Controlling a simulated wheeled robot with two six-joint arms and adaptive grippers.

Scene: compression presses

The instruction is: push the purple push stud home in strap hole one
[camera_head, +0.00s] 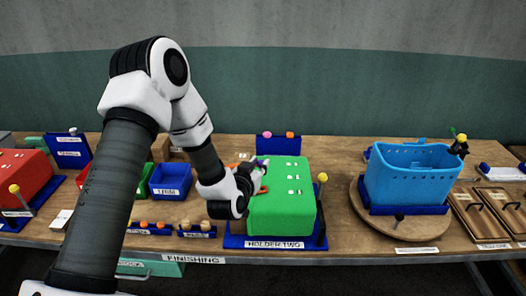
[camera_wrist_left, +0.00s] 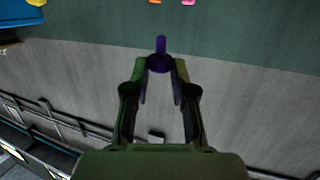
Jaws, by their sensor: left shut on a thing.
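The purple push stud (camera_wrist_left: 160,58) is between my left gripper's fingertips (camera_wrist_left: 160,72) in the left wrist view, its thin stem pointing away from the gripper. In the head view my left gripper (camera_head: 259,176) is at the upper left side of the green block (camera_head: 280,215), shut on the stud. A bit of purple stud (camera_head: 263,162) shows there. The green block sits on a blue base labelled HOLDER TWO (camera_head: 275,245) and has several small white-marked spots on top. I cannot tell which is strap hole one. My right gripper is not in view.
A yellow-knobbed post (camera_head: 322,178) stands at the holder's right. Behind it is a blue rack (camera_head: 279,146) with pink and orange studs. A blue basket (camera_head: 412,178) stands on a round wooden board at right. A blue TRIM bin (camera_head: 170,180) is at left.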

